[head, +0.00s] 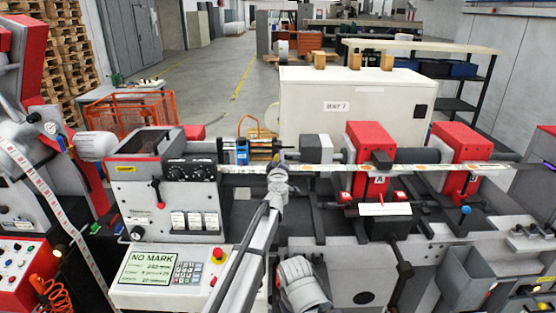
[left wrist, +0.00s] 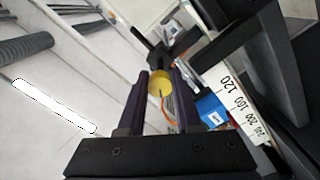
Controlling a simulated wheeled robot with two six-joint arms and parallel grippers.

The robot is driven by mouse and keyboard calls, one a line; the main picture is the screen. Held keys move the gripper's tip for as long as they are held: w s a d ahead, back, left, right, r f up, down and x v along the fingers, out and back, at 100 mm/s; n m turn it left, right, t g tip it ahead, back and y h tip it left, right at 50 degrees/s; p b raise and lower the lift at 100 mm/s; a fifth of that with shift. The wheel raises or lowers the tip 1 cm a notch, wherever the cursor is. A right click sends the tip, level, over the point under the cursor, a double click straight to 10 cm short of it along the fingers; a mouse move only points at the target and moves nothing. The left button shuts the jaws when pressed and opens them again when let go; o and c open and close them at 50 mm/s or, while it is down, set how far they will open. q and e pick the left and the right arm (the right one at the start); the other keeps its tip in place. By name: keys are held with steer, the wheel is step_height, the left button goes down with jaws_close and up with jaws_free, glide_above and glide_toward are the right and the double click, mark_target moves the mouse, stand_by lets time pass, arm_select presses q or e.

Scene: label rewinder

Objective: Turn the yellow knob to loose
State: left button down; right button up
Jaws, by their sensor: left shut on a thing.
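The yellow knob (left wrist: 160,82) shows in the left wrist view, round, with a dark mark on its face. It sits between the tips of the two dark fingers of my left gripper (left wrist: 158,88), which is shut on it. In the head view my left gripper (head: 278,170) reaches up to the label web, to the right of the blue part; the knob is mostly hidden there by the gripper. I cannot tell the knob's turn position.
The label web (head: 330,168) runs across the machine close to my left gripper. A printed scale (left wrist: 238,100) and a blue block (left wrist: 211,110) lie close to the right finger. A control panel (head: 160,273) reading "NO MARK" stands at lower left. Red units (head: 370,143) stand to the right.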

arm_select(q)
steer(key=n, duration=0.3)
steer(key=shift+n, duration=2.1)
steer(key=c, duration=0.6)
jaws_free()
steer(key=shift+s, duration=0.1)
steer(key=s, duration=0.7)
steer(key=shift+s, duration=0.35)
